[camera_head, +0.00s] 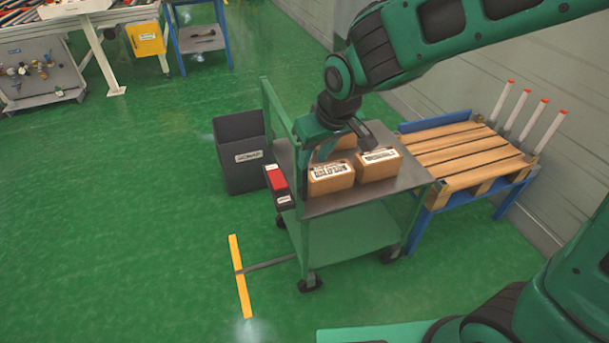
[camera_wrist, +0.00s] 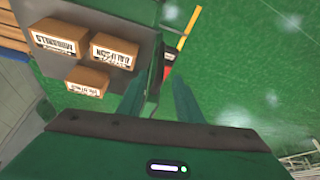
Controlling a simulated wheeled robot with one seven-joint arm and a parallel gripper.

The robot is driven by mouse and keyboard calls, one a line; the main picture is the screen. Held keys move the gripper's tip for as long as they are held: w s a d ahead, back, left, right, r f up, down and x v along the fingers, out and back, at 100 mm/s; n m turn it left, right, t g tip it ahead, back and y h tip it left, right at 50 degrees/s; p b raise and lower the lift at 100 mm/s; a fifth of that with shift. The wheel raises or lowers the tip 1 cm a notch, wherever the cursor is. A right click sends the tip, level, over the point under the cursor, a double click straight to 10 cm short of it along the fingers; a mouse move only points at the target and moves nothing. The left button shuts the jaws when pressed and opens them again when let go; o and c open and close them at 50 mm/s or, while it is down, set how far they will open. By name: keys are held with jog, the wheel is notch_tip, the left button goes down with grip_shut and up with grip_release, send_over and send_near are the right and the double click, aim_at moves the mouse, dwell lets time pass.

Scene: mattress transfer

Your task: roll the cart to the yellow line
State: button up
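The green cart (camera_head: 345,237) has a grey top shelf, a lower shelf, dark casters and an upright green handle frame (camera_head: 280,110) at its left end. Three labelled cardboard boxes (camera_head: 330,178) stand on the top shelf; they also show in the wrist view (camera_wrist: 60,40). The yellow line (camera_head: 240,275) lies on the floor left of the cart, apart from its wheels. It shows at the top of the wrist view (camera_wrist: 188,27). My gripper (camera_head: 335,146) points down by the handle frame, fingers apart (camera_wrist: 158,88). The handle lies between them in the wrist view; contact is unclear.
A dark grey bin (camera_head: 240,165) stands behind the cart's left end. A red-and-black box (camera_head: 277,181) is at that end. A wooden pallet (camera_head: 465,155) on a blue frame stands close at right, before the wall. Green floor at left is clear.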

aim_at(307, 171)
jog(key=x, duration=1)
jog(key=shift+w+f, duration=0.1)
jog(key=shift+f, duration=0.2)
grip_shut()
